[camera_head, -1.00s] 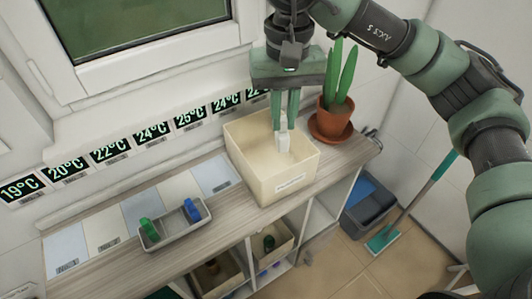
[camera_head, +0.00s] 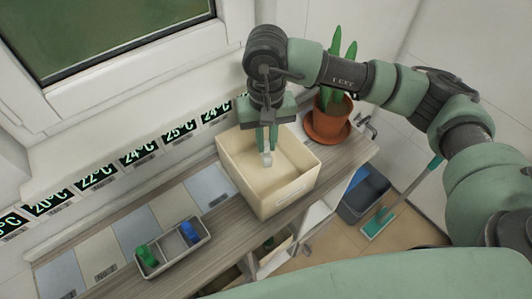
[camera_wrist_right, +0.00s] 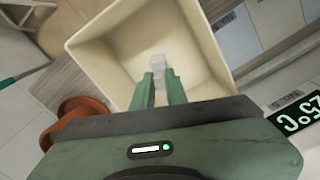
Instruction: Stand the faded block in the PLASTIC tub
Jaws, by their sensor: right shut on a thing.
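A pale, whitish block (camera_head: 267,159) is held between the green fingers of my right gripper (camera_head: 266,146). The block points down inside the opening of a cream tub (camera_head: 290,193), near its back wall. The tub stands on the wooden counter and has a small front label that I cannot read. In the right wrist view the block (camera_wrist_right: 159,61) sticks out past the fingertips (camera_wrist_right: 160,80), over the tub's inside (camera_wrist_right: 120,60). I cannot tell whether the block touches the floor. My left gripper is not in view.
A grey tray (camera_head: 174,258) with a green block (camera_head: 147,255) and a blue block (camera_head: 189,233) sits to the left. A potted plant (camera_head: 328,122) stands right of the tub. Temperature displays (camera_head: 98,177) line the wall. A grey bin (camera_head: 363,198) stands on the floor.

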